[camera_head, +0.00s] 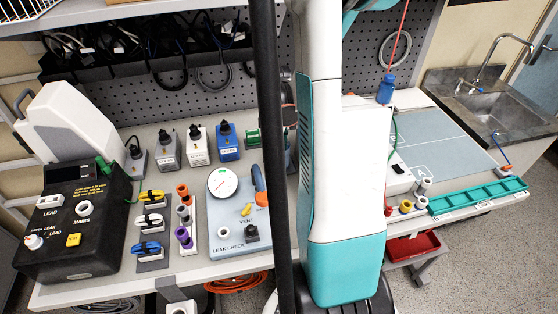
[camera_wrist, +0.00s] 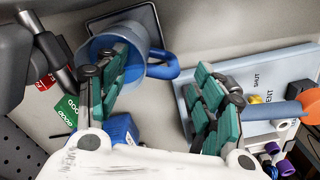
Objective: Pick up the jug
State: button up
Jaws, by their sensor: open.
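A blue jug (camera_wrist: 135,68) shows in the wrist view, with a darker blue loop handle (camera_wrist: 168,68) on its right side. It is by a dark-edged grey square (camera_wrist: 148,14); I cannot tell if it rests on it. My gripper (camera_wrist: 162,82) is open, with green-padded fingers spread apart. The left finger overlaps the jug's body, and I cannot tell whether it is in front of it or inside it. The handle shows between the two fingers, which look apart from it. In the head view I make out neither jug nor gripper; my white arm and a dark post block the middle.
A pale blue leak-check panel (camera_head: 228,217) with a gauge lies left of my arm. A black box (camera_head: 72,228) and several small instruments stand farther left. A green tray (camera_head: 478,195) and a marked mat (camera_head: 440,150) are at the right. A green block (camera_wrist: 66,112) is near the left finger.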

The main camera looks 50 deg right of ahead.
notch_tip(320, 180, down, 5)
jog(key=shift+f+b, duration=0.1)
jog(key=shift+b, duration=0.8)
jog(key=c, duration=1.4)
